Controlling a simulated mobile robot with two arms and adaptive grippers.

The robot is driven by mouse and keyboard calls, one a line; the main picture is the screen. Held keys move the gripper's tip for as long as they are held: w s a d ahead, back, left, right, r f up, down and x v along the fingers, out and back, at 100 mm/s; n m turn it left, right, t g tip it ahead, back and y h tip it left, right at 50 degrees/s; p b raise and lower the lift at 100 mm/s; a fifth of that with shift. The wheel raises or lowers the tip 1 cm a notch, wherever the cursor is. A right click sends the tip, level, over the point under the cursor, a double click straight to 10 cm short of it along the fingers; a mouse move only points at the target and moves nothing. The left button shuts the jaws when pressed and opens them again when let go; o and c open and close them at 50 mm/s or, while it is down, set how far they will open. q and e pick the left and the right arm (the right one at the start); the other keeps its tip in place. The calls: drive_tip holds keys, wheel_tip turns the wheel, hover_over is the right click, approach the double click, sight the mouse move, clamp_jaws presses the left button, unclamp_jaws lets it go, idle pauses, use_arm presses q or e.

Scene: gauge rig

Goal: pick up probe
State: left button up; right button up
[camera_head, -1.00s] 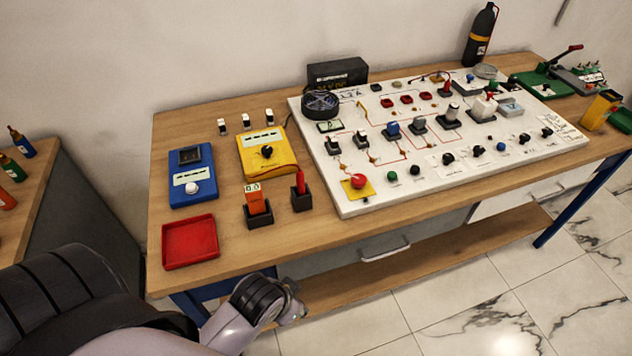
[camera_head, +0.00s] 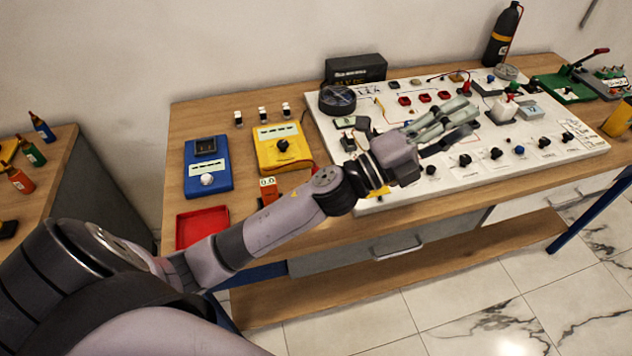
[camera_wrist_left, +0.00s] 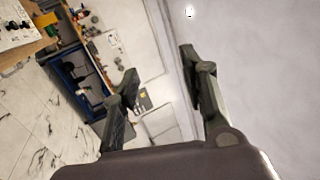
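My left gripper (camera_head: 470,118) reaches in from the left and hangs over the white rig board (camera_head: 545,150). Its fingers are apart with nothing between them, as the left wrist view (camera_wrist_left: 160,62) also shows. The orange gauge unit (camera_head: 269,187), reading "0.0", stands on the table by my forearm. The red probe in its dark holder, seen earlier right of that unit, is now mostly or wholly hidden behind my left arm. A bit of red shows at the arm's upper edge; I cannot tell if it is the probe. My right gripper is out of view.
A yellow meter (camera_head: 278,142), blue meter (camera_head: 207,168) and red tray (camera_head: 201,229) stand on the left of the wooden table. A black bottle (camera_head: 502,36) stands at the back right. Several switches and knobs rise from the board under my gripper.

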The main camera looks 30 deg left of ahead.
use_arm(q)
drive_tip(key=s+d+r+m+g+h, duration=0.1)
drive_tip(key=s+d+m+g+h, duration=0.35)
drive_tip(key=m+g, duration=0.7)
drive_tip(key=m+g+y, duration=0.7)
drive_tip(key=m+y, duration=0.5)
drive_tip(key=y, duration=0.7)
approach(316, 167)
drive_tip(key=shift+t+h, duration=0.25)
wheel_tip(316, 167, down, 6)
drive_tip(key=p, duration=0.4)
drive_tip(key=shift+s+a+r, duration=0.15)
drive_tip(key=shift+f, duration=0.55)
drive_tip(key=shift+f+p, duration=0.3)
drive_tip(key=shift+p, duration=0.15)
wheel_tip(316, 167, down, 4)
drive_tip(key=shift+a+r+p, duration=0.1)
drive_tip(key=shift+r+p, duration=0.1)
drive_tip(key=shift+p, duration=0.85)
drive_tip(key=shift+f, duration=0.5)
clamp_jaws()
